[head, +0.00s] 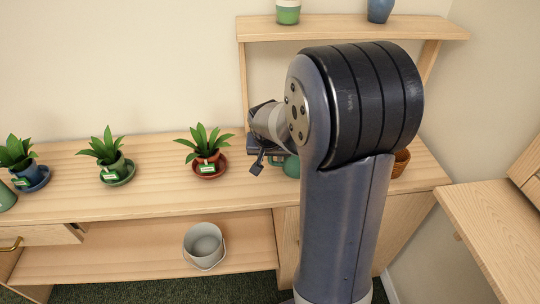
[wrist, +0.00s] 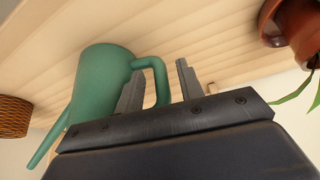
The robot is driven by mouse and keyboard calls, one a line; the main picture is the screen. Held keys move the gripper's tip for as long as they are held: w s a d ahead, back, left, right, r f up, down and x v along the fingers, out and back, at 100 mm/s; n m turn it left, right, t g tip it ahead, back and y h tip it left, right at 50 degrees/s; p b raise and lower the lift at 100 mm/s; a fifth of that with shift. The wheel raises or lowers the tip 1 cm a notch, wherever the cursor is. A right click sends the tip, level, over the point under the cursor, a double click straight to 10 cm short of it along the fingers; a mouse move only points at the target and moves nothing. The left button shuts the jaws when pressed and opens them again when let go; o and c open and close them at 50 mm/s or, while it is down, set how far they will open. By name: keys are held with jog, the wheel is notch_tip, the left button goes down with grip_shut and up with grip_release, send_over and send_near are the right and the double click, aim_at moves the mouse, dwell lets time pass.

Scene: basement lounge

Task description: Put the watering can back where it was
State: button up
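The green watering can (wrist: 98,78) fills the left of the wrist view, where the picture is turned over and the wooden top shows above. It appears to stand on the sideboard top. Its handle (wrist: 161,80) lies between the two fingers of my gripper (wrist: 159,68). The fingers are apart, with a visible gap between the handle and the right finger. In the head view only a bit of the can (head: 291,167) shows beside my arm, which hides the rest. My gripper also shows there, at the sideboard's back.
Potted plants on saucers (head: 207,152) (head: 110,156) (head: 22,165) stand along the sideboard (head: 150,205). A wicker basket (head: 401,162) is right of my arm. A grey bucket (head: 204,245) sits on the lower shelf. A raised shelf (head: 345,27) holds a green-and-white pot (head: 288,12) and blue vase (head: 380,10).

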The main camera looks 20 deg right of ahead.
jog(key=v, duration=1.2)
jog(key=shift+p, duration=0.4)
